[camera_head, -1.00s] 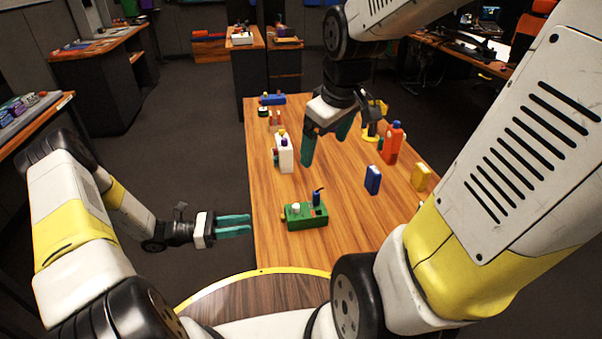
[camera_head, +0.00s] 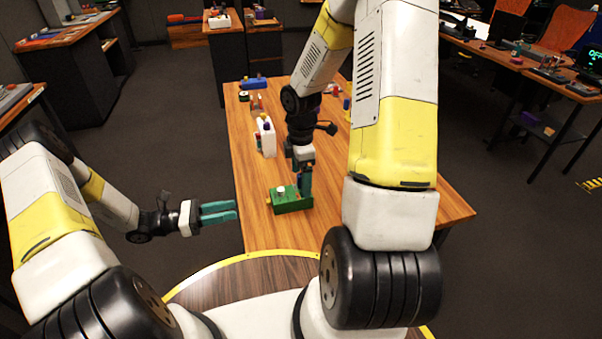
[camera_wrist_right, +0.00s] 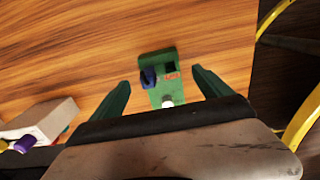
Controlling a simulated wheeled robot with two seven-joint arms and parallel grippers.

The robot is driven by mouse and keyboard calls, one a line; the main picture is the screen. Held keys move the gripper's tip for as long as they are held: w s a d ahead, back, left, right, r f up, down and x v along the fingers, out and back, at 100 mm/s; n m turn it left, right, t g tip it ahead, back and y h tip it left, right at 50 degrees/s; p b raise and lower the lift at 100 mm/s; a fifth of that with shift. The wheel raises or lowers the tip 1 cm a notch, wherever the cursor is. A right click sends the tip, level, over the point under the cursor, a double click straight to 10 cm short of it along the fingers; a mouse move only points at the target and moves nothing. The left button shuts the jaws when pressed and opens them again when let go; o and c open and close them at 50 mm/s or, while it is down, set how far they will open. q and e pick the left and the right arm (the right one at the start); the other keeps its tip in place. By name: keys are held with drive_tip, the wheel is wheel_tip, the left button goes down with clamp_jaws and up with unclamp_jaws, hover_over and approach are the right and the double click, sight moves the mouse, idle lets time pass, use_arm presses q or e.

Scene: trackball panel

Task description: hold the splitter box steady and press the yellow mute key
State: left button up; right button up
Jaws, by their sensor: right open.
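The green splitter box (camera_head: 292,204) lies on the wooden table, with a white knob (camera_head: 281,190) on top. A small yellow key (camera_head: 268,200) shows at its left end. In the right wrist view the box (camera_wrist_right: 158,62) appears between and beyond my fingers, with a dark blue part (camera_wrist_right: 148,77) on it. My right gripper (camera_head: 304,184) is over the right part of the box and hides some of it; its fingers (camera_wrist_right: 161,78) are apart, with nothing clearly gripped. My left gripper (camera_head: 236,209) is open and empty, left of the box, by the table's left edge.
My right arm hides much of the table's right side. Bare tabletop (camera_head: 262,232) lies in front of the box.

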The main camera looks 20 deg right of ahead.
sight(291, 198)
wheel_tip(291, 198, down, 7)
drive_tip(key=shift+r, duration=0.1)
drive_tip(key=shift+c, duration=0.2)
drive_tip(key=c, duration=1.4)
use_arm(q)
clamp_jaws()
use_arm(e)
drive_tip(key=shift+c, duration=0.7)
